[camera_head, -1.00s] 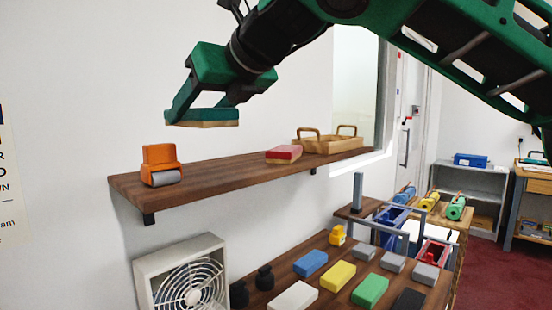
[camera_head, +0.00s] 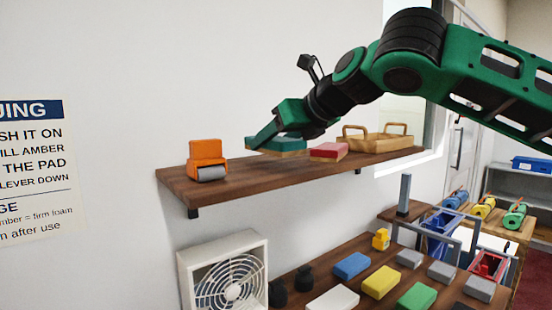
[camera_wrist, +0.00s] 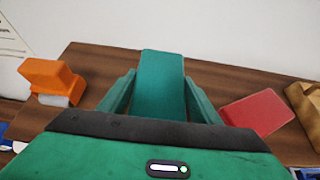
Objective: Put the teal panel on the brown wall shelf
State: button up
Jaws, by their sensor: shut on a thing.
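The teal panel (camera_head: 291,143), a flat block with a tan underside, is held between the fingers of my gripper (camera_head: 272,136). In the wrist view the teal panel (camera_wrist: 160,82) lies between the two green fingers of my gripper (camera_wrist: 160,95). The panel is over the brown wall shelf (camera_head: 245,177), low at its surface; I cannot tell whether it touches. The brown shelf also shows in the wrist view (camera_wrist: 226,78) behind and on both sides of the panel. The panel's near end is hidden by the gripper body.
On the shelf, an orange roller device (camera_head: 206,158) stands left of the panel. A red block (camera_head: 328,150) lies close to its right, with a wooden handled tray (camera_head: 380,142) farther right. A fan (camera_head: 225,278) and a table with several coloured blocks (camera_head: 352,265) are below.

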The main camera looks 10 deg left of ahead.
aim_at(296, 141)
jog(key=shift+f, duration=1.75)
jog(key=o, duration=1.1)
jog(key=v, duration=1.2)
jog(key=shift+d, duration=0.1)
